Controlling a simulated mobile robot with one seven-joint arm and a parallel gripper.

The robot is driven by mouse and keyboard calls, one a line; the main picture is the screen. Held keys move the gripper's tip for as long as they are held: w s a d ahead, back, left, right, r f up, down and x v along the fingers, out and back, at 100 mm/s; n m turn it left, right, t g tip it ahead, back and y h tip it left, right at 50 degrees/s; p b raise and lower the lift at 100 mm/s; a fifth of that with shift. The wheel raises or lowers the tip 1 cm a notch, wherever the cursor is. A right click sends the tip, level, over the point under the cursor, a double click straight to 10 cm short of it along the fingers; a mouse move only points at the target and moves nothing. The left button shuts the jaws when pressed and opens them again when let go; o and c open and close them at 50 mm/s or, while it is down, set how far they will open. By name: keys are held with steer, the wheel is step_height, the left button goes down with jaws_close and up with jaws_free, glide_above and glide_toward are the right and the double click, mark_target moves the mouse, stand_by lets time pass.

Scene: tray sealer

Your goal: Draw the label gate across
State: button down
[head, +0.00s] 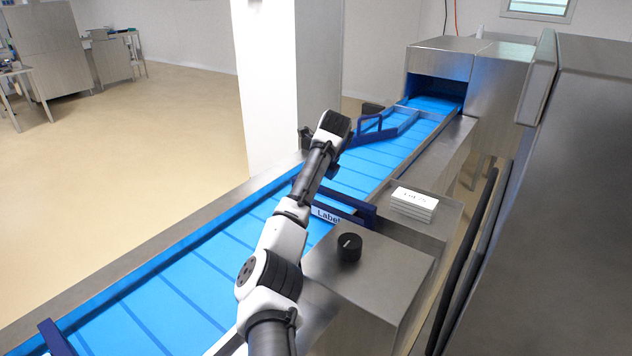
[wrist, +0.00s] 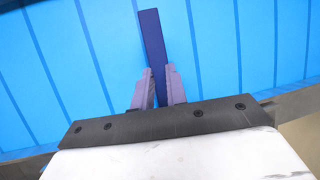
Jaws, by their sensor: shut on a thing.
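The label gate is a dark blue bar with a white "Label" plate (head: 328,214), beyond my forearm in the head view. It lies over the blue belt beside the grey housing, and my arm hides part of it. In the wrist view a dark blue bar (wrist: 151,40) runs up from between the fingers of my gripper (wrist: 157,72), roughly along the cross lines of the belt. My gripper is shut on this bar. In the head view my wrist stands over the belt and the fingers are mostly hidden, so the grip on the gate is seen best from the wrist.
The blue belt (head: 185,287) runs to a steel tunnel (head: 440,65). Another dark blue gate (head: 373,134) stands farther along it. A black knob (head: 349,247) and a stack of white cards (head: 414,201) sit on the near housings. A white pillar (head: 268,80) rises behind the belt.

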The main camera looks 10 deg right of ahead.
steer(key=shift+w+a, duration=1.65)
steer(key=shift+w, duration=0.05)
steer(key=c, duration=1.4)
jaws_free()
steer(key=b+v, duration=0.4)
steer(key=v, duration=1)
steer(key=shift+s+a, duration=0.1)
steer(key=shift+f, duration=0.15)
